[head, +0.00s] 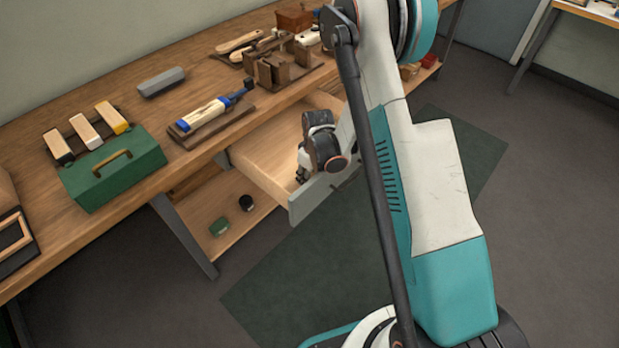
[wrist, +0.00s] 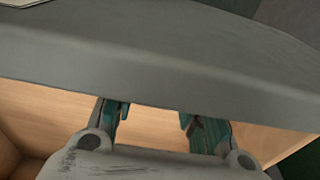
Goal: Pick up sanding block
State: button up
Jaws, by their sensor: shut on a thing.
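My gripper (head: 303,174) is down inside the open drawer (head: 262,148), close behind its grey front panel. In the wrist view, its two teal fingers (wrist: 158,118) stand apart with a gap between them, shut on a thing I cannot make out. The fingertips end at the lower edge of the grey panel (wrist: 160,60), which crosses the view. I cannot clearly identify a sanding block in either view. A plain grey block (head: 161,82) lies on the bench, well away from my gripper; I cannot tell whether it is the sanding block.
The drawer's walls and front closely surround my gripper.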

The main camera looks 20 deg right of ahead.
notch_tip(320, 180, up, 20)
jog(key=p, duration=0.7)
